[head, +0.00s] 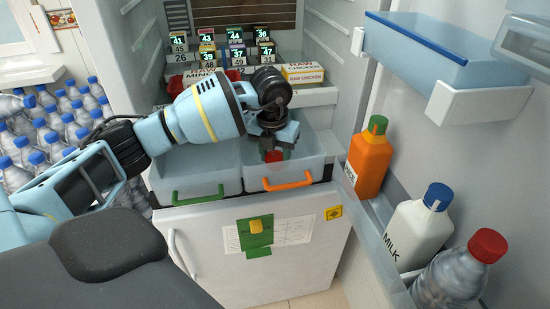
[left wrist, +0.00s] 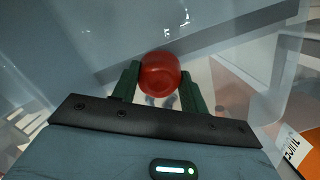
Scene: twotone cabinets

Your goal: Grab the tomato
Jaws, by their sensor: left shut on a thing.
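The tomato (head: 274,156) is red and round, in the right drawer bin (head: 315,160) with the orange handle of the open fridge. My left gripper (head: 275,152) reaches down into that bin from above, its fingers on the tomato. In the left wrist view the tomato (left wrist: 160,74) sits between the two green fingers of my left gripper (left wrist: 160,86), which are shut on it. Whether the tomato touches the bin floor is hard to tell. My right gripper is not in view.
The left bin (head: 195,170) with a green handle is beside it. The fridge door on the right holds a juice bottle (head: 369,160), a milk bottle (head: 418,230) and a water bottle (head: 455,272). Boxed food (head: 302,73) stands on the shelf behind. Many water bottles (head: 50,125) stand at left.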

